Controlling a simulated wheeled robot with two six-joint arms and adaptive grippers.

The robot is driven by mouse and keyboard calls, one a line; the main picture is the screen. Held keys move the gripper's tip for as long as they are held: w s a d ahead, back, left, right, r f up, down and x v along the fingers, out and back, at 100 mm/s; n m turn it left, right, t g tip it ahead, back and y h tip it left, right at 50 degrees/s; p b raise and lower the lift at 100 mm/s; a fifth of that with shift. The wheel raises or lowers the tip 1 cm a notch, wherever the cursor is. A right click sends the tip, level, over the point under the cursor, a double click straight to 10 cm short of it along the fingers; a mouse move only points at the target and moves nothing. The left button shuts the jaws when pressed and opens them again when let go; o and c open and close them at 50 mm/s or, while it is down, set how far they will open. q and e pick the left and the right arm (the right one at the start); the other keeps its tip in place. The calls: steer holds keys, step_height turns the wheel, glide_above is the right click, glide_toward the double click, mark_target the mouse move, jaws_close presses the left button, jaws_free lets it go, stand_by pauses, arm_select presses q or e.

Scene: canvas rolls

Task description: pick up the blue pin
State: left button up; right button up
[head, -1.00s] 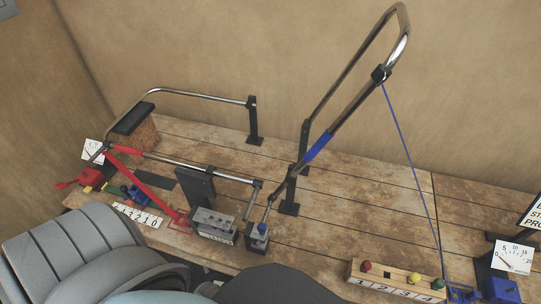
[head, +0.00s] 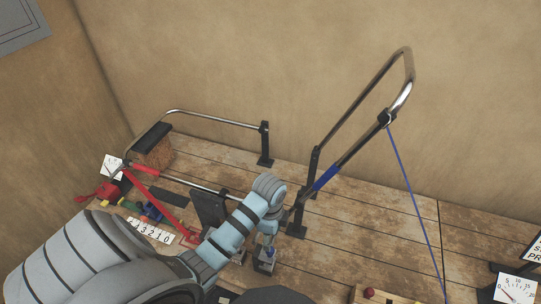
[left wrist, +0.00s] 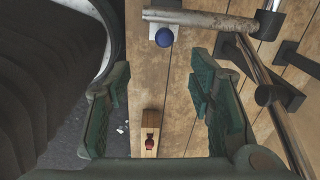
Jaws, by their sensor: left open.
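The blue pin shows in the left wrist view as a round blue head (left wrist: 164,37) on a small pale block, at the end of a metal bar. In the head view the pin (head: 269,250) is small and partly hidden below my left arm. My left gripper (left wrist: 160,66) is open and empty, its green fingers apart. The pin lies beyond the fingertips in the wrist view, roughly in line with the gap between them. I cannot tell its exact distance from them. My right gripper is not in view.
A metal lever with a blue sleeve (head: 327,177) and a blue cord rises right of my arm. A wooden block with a red pin (left wrist: 149,143) is near. Planks behind right are clear.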

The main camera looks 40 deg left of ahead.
mark_target(270, 252)
arm_select(q)
steer(key=shift+m, duration=0.5)
steer(key=f+b, duration=0.2)
steer(key=f, duration=0.2)
steer(key=f+b, duration=0.1)
steer(key=f, duration=0.4)
steer(key=f+b, duration=0.2)
steer(key=f, duration=0.3)
steer(key=shift+w+a+b, duration=0.3)
steer(key=shift+w+a, duration=0.05)
steer(key=shift+w, duration=0.05)
jaws_close()
